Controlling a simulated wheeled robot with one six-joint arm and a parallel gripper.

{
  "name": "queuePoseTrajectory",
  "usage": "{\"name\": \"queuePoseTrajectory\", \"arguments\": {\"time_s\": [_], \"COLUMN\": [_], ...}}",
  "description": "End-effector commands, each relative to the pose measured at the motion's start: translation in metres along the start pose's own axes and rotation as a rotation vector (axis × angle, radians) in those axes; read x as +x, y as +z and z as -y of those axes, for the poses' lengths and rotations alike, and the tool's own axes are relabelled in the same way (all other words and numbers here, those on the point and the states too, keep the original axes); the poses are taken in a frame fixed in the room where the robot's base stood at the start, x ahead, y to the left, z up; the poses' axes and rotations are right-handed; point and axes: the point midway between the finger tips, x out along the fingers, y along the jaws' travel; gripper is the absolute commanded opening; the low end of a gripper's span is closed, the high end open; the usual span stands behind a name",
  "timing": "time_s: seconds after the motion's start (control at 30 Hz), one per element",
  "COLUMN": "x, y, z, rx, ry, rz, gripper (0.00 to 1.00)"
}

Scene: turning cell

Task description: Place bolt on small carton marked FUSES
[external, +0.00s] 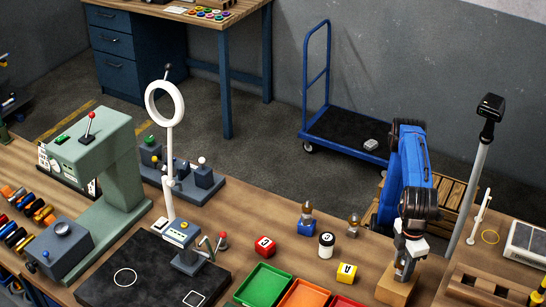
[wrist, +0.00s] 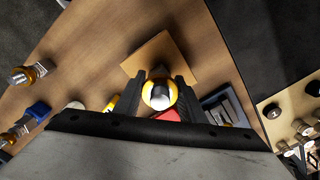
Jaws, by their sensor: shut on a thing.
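My gripper (external: 403,268) points down over the tan small carton (external: 393,291) at the front right of the bench. In the wrist view my gripper (wrist: 163,88) is shut on the bolt (wrist: 160,97), which shows as a pale round end with a yellow ring. The bolt is hard to make out in the external view. The carton (wrist: 165,52) lies just beyond the fingertips in the wrist view, its near edge partly hidden by them. I cannot read its marking, nor tell whether the bolt touches it.
A yellow block (external: 347,273), a black-and-white cylinder (external: 326,246), a red block (external: 265,247) and a blue-based part (external: 307,220) stand left of my arm. Green (external: 264,286) and orange (external: 305,295) trays lie in front. A slotted wooden rack (external: 490,287) is at right.

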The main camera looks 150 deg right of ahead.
Motion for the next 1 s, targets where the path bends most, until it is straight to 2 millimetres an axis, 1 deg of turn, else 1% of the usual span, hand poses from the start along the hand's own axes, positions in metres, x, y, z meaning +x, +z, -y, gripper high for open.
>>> {"name": "queuePoseTrajectory", "arguments": {"time_s": [0.03,0.1,0.37,0.47,0.57,0.83,1.0], "x": [0.001,0.0,0.0,-0.003,-0.013,-0.054,-0.071], "y": [0.0,0.0,0.0,0.0,0.0,0.0,0.0], "z": [0.0,0.0,0.0,0.0,0.0,0.001,0.001], "rx": [0.0,0.0,0.0,0.0,0.0,0.0,0.0], "ry": [0.0,0.0,0.0,-0.001,-0.001,-0.001,-0.001], "rz": [0.0,0.0,0.0,0.0,-0.001,-0.001,0.0], "gripper": [0.41,0.55,0.55,0.55,0.55,0.55,0.55]}}
